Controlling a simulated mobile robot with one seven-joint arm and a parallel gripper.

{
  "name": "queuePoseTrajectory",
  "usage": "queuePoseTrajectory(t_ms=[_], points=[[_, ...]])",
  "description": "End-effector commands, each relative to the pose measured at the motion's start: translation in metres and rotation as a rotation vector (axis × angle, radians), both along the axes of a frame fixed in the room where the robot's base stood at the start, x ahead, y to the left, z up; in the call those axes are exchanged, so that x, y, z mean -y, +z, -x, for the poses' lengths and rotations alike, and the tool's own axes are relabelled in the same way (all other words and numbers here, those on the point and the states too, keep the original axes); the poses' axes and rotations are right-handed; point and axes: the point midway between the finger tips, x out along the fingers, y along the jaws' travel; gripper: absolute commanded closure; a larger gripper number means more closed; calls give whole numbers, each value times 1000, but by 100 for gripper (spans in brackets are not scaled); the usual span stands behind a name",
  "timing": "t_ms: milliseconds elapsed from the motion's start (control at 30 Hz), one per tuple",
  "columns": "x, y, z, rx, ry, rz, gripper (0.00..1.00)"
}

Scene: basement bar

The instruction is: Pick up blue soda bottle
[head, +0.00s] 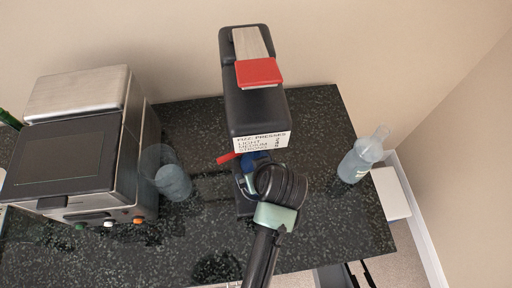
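A translucent pale-blue bottle (360,160) stands on the dark speckled counter near its right edge, its neck leaning to the upper right in the picture. It looks like the blue soda bottle. My gripper (272,180) is at the end of my arm, which rises from the bottom middle. It is in front of a black appliance, to the left of the bottle and clear of it. Its fingers cannot be made out against the dark parts, so I cannot tell whether it is open or shut.
The black appliance (254,105) with a red-and-grey top stands at the middle back. A steel machine (75,150) fills the left side. A clear bluish glass (172,180) stands beside it. The counter (320,225) is bare between my arm and the bottle. A wall runs behind.

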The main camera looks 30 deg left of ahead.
Motion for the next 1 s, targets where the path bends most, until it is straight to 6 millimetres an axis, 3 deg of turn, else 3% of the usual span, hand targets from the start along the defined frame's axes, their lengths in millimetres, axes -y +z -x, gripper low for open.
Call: queuePoseTrajectory(t_ms=[167, 200, 733, 1000], points=[[0, 0, 0, 0, 1, 0, 0], [0, 0, 0, 0, 1, 0, 4], [0, 0, 0, 0, 0, 0, 99], [-1, 3, -2, 10, 0, -3, 100]])
